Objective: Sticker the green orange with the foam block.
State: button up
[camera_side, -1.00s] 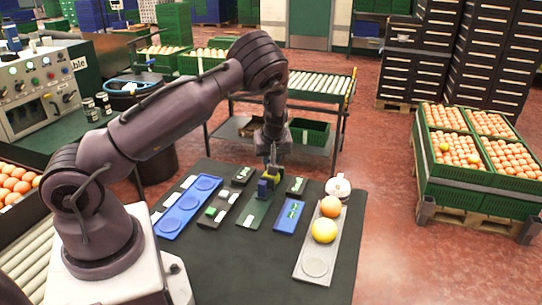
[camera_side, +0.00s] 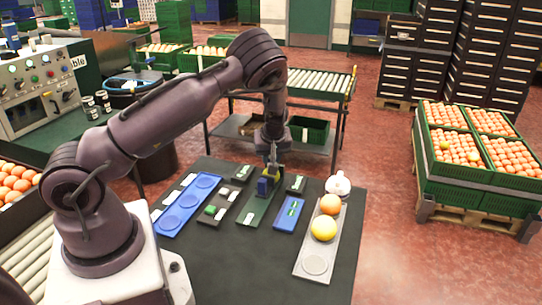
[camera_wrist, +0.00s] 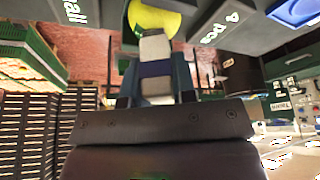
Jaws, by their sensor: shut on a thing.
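My gripper (camera_side: 270,178) is low over the dark green tray (camera_side: 254,213) in the middle of the mat. The wrist view shows my gripper (camera_wrist: 155,75) shut on a pale block with a dark blue band, which looks like the foam block (camera_wrist: 155,47). A round yellow-green surface, perhaps the green orange (camera_wrist: 153,18), shows just past the block's far end and is cut off by the frame's top. I cannot tell whether they touch. In the side view my fingers hide this spot, and no sticker can be made out.
A blue tray (camera_side: 166,225) with round recesses lies left. The mat's front is clear.

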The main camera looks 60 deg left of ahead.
jog(key=shift+r, duration=3.5)
